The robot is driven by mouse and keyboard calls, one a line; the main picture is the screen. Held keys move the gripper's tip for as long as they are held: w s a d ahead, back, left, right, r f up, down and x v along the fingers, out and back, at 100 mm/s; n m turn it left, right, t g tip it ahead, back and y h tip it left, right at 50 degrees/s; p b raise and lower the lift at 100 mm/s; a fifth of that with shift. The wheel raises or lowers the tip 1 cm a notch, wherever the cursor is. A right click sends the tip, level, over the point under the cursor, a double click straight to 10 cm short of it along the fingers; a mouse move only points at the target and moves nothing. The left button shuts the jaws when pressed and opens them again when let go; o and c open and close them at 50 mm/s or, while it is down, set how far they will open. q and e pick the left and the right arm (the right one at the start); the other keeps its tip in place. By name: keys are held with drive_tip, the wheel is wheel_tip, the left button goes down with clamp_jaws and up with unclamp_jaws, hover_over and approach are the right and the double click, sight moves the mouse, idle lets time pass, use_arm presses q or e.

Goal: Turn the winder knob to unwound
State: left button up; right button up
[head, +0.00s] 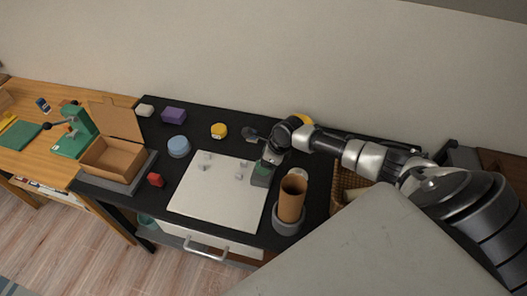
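My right gripper (269,158) comes in from the right over the black table, pointing down at a small green and grey block-like object (261,173). This object stands at the right back edge of the white board and may carry the winder knob. No knob can be made out, as the gripper covers its top. The fingers are too small and dark to show whether they are open or shut, or touching it. My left gripper is not in view.
A brown cylinder (291,199) stands in a grey ring right of the white board (205,208). An open cardboard box (112,157) is at left.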

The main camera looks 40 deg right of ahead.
drive_tip(key=shift+x, duration=1.1)
